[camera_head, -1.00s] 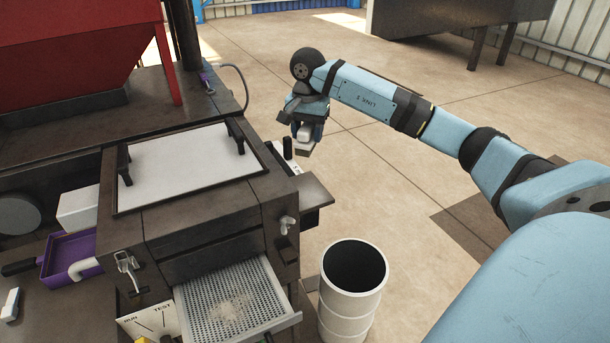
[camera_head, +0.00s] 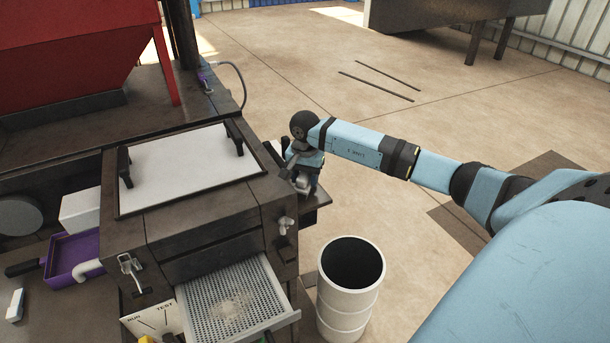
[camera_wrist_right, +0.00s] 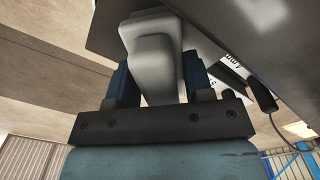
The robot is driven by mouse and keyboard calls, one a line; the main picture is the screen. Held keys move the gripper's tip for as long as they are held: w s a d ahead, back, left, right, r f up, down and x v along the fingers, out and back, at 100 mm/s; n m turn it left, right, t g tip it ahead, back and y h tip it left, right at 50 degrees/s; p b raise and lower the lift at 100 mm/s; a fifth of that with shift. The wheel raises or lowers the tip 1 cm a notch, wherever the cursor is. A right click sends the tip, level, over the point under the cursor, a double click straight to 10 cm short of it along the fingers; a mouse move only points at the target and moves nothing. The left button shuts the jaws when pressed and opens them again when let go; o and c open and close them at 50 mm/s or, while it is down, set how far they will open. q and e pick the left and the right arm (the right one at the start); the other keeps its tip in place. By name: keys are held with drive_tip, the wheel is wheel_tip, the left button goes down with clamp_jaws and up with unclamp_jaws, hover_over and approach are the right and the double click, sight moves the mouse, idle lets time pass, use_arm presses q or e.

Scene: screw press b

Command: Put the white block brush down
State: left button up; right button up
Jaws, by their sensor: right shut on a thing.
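My right gripper (camera_head: 303,183) is shut on the white block brush (camera_head: 304,187), at the small dark side shelf (camera_head: 322,198) on the right of the press. In the right wrist view the pale brush (camera_wrist_right: 153,52) sits between the two blue fingers of the gripper (camera_wrist_right: 158,78). The dark shelf (camera_wrist_right: 225,25) fills the upper right there, close to the brush. I cannot tell whether the brush touches the shelf. My left gripper is not in view.
A white open drum (camera_head: 351,300) stands on the floor below the shelf. A perforated tray (camera_head: 235,305) sticks out of the press front. A black-handled thing (camera_wrist_right: 262,97) and a label with writing (camera_wrist_right: 233,60) are beside the gripper.

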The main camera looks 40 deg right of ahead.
drive_tip(key=shift+f, duration=0.1)
drive_tip(key=o, duration=1)
drive_tip(key=shift+r, duration=0.35)
wheel_tip(320, 180, up, 11)
drive_tip(key=b, duration=0.2)
drive_tip(key=shift+f+b, duration=0.15)
drive_tip(key=shift+b, duration=0.25)
drive_tip(key=shift+r, duration=0.45)
